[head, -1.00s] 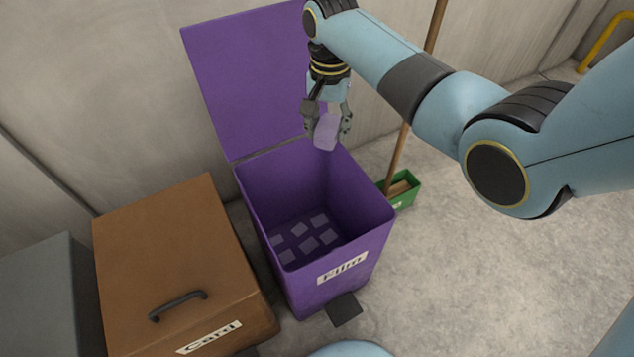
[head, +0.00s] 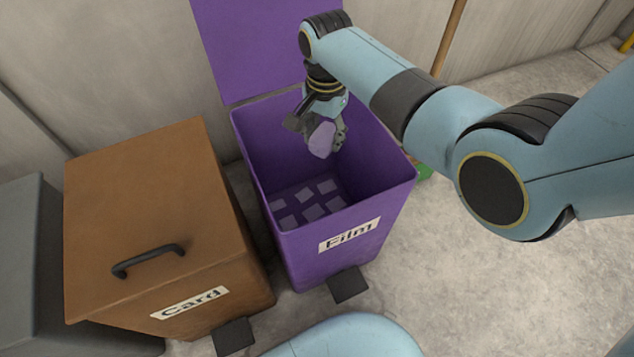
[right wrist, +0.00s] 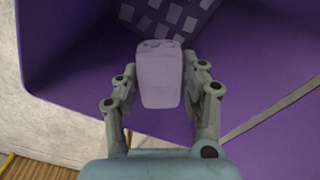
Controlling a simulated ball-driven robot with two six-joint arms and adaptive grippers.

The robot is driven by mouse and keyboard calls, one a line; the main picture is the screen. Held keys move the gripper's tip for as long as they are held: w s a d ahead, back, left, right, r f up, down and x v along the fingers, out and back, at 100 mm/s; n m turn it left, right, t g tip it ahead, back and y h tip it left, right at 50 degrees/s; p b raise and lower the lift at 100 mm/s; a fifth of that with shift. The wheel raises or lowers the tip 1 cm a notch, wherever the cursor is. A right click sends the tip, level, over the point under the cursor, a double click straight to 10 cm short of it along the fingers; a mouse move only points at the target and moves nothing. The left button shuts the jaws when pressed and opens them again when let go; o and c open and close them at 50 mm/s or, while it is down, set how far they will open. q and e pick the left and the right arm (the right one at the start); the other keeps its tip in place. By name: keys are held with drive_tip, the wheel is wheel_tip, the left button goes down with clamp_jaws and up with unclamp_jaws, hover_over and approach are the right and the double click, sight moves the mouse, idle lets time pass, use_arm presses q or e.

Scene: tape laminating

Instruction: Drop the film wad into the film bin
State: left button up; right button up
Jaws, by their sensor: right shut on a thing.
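The film wad (head: 321,140) is a pale lilac lump. My right gripper (head: 325,135) is shut on it and holds it over the open mouth of the film bin. In the right wrist view the wad (right wrist: 159,75) sits between the two fingers of the gripper (right wrist: 160,85), with the purple bin (right wrist: 70,60) behind it. The film bin (head: 375,215) is purple, with a white "Film" label and its lid (head: 265,45) raised at the back. Several pale squares show on its bottom. My left gripper is not in view.
A brown card bin (head: 140,210) with a closed lid and black handle stands left of the film bin. A grey box (head: 20,260) is at the far left. A brown pole (head: 448,40) stands behind my right arm. The floor at the right is clear.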

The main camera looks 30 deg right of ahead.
drive_tip(key=shift+f, duration=0.2)
drive_tip(key=o, duration=0.8)
drive_tip(key=shift+o, duration=0.2)
drive_tip(key=shift+r, duration=0.1)
wheel_tip(320, 180, up, 12)
